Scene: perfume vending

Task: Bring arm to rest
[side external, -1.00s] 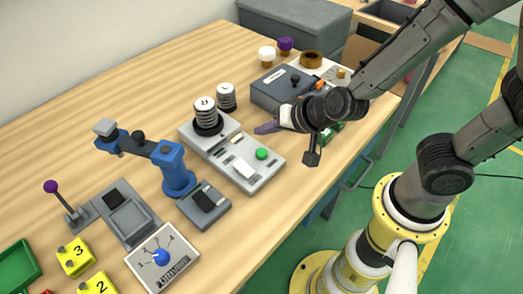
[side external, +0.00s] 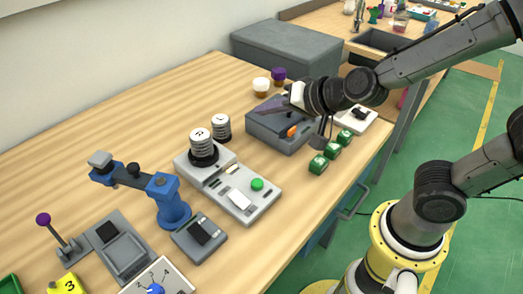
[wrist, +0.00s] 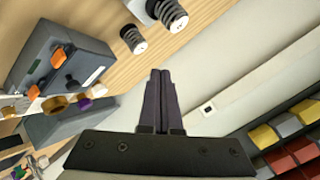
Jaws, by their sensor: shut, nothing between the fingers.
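My gripper (side external: 268,110) is raised above the grey box with the orange switch (side external: 272,134) in the side view, its fingers pointing left. In the wrist view my gripper (wrist: 159,100) shows its two dark fingers together, with nothing between them. The grey box (wrist: 62,70) is at the left of that view, apart from the fingers. Two coil-topped posts (wrist: 170,14) show near the top. My arm reaches in from the right in the side view.
A machine with a green button (side external: 257,184) and a blue lever press (side external: 170,200) stand on the wooden table. Small green blocks (side external: 331,151) lie near the table edge. White-based and purple-capped jars (side external: 261,86) stand behind the grey box. Coloured bins (wrist: 285,145) show at right.

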